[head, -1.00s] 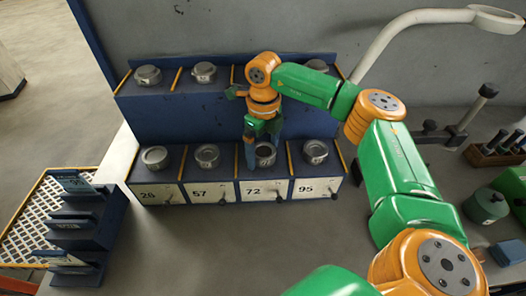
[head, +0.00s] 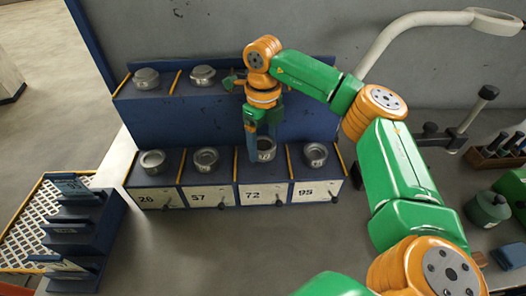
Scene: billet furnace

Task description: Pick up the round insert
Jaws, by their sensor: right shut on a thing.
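The round insert (head: 267,153) is a grey metal ring-shaped piece at the lower shelf bay labelled 72. My right gripper (head: 264,146) reaches down from above and is shut on it, with the blue fingers at its sides. The insert appears slightly raised above the shelf, though the gap under it is hard to see. The fingers hide part of it. My left gripper is out of view.
The blue two-tier rack (head: 190,122) holds similar inserts, including ones at bays 26 (head: 153,162), 57 (head: 206,160) and 95 (head: 315,155). Yellow dividers separate the bays. A blue stepped holder (head: 82,235) stands at the lower left. A green canister (head: 487,209) stands at right.

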